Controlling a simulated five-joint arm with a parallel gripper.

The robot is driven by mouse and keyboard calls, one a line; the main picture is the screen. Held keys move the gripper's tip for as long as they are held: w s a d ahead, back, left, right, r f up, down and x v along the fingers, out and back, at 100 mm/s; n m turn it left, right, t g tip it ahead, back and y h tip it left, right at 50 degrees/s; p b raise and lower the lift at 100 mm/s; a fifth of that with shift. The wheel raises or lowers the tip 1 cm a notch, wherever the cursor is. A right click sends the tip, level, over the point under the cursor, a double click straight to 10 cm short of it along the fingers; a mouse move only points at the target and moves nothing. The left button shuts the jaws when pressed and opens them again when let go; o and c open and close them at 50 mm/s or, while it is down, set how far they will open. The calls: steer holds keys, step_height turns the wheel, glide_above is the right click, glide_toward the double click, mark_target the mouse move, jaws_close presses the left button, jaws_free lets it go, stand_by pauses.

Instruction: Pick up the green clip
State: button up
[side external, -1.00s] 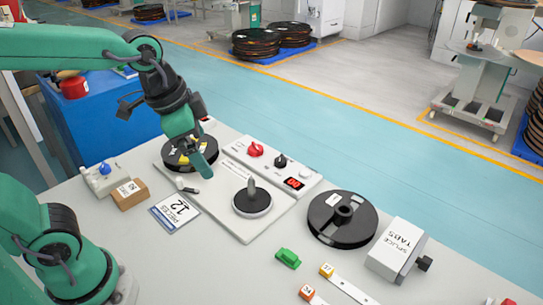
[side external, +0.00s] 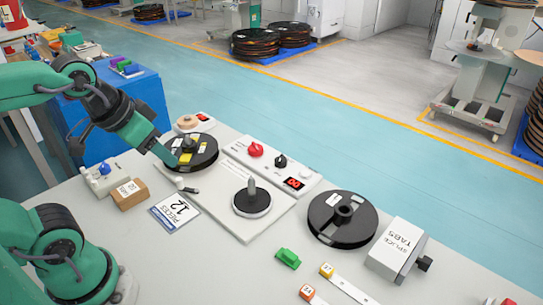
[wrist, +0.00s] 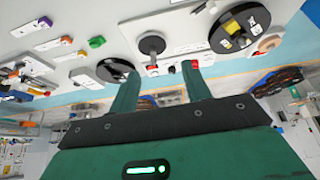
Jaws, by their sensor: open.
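The green clip (side external: 288,258) lies on the grey table near the front, in front of the black reel and beside an orange-ended strip. It also shows small at the upper left of the wrist view (wrist: 97,42). My gripper (side external: 170,160) is well to the left of the clip, beside or above the black reel with yellow labels. In the wrist view its two green fingers (wrist: 159,82) stand apart with nothing between them.
The labelled reel (side external: 191,152) and a spindle plate (side external: 252,203) sit on the rewind station. Right of it are another black reel (side external: 342,218) and a splice tabs box (side external: 398,249). A card (side external: 175,212) and small box (side external: 129,194) lie left.

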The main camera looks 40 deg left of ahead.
steer(key=shift+w, duration=0.1)
steer(key=shift+c, duration=0.2)
steer(key=n+g, duration=0.5)
steer(key=n, duration=1.3)
glide_above(288, 253)
steer(key=f, duration=1.5)
steer(key=shift+a, duration=0.3)
steer(key=shift+d+f+n+g, duration=0.3)
steer(key=shift+f+n, duration=0.1)
steer(key=shift+n, duration=0.1)
steer(key=shift+f, duration=1.3)
steer(key=shift+f, duration=0.1)
